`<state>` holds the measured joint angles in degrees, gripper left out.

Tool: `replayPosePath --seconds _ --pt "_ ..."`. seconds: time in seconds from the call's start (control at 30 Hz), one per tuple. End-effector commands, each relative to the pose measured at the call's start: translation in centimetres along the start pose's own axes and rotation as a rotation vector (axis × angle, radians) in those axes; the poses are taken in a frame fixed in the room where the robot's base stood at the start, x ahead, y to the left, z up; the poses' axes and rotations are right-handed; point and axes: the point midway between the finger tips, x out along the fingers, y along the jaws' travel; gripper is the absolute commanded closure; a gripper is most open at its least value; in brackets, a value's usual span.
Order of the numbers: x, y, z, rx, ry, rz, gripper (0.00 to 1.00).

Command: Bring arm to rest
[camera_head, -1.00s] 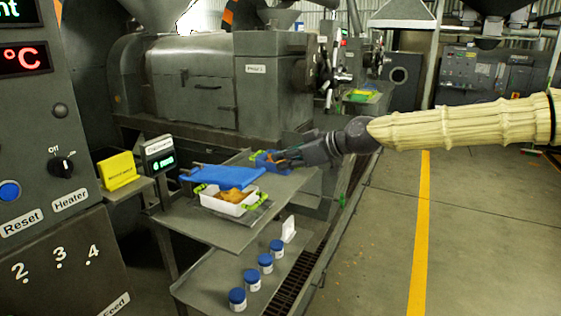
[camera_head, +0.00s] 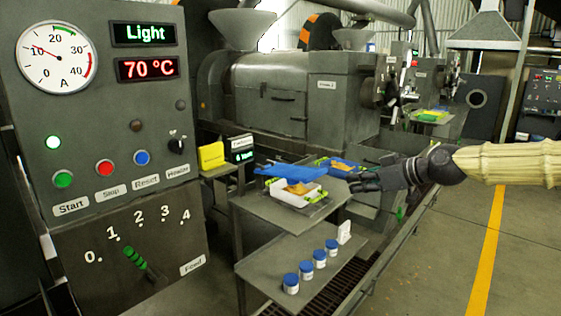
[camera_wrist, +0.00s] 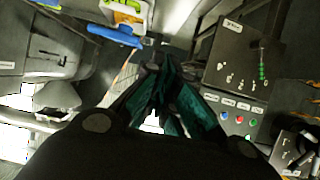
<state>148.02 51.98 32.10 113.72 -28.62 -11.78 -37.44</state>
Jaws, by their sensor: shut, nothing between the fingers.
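My gripper (camera_head: 362,181) is at the end of my arm, which reaches in from the right edge of the head view under a pale ribbed sleeve. The gripper is shut and empty. It hangs in the air, in the picture just right of the upper metal shelf (camera_head: 262,206). In the wrist view the dark fingers (camera_wrist: 160,92) come together at the centre. No held thing shows between them.
A control panel (camera_head: 85,160) with a gauge, "70 °C" display and buttons fills the left. The shelf carries a white tray (camera_head: 283,194) with orange-brown material and a blue lid (camera_head: 287,171). Blue-capped jars (camera_head: 305,261) stand below. A screw expeller (camera_head: 290,95) stands behind. Floor at right is clear.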

Motion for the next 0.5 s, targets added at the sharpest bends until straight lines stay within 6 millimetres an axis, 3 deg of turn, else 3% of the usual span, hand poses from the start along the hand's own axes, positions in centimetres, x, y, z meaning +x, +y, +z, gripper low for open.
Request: replayPosePath --seconds 0.27,0.5 --pt "4.3 -2.4 3.5 0.061 -0.056 -0.031 1.0" --pt "7.5 -4.4 8.6 0.144 -0.122 -0.04 1.0"
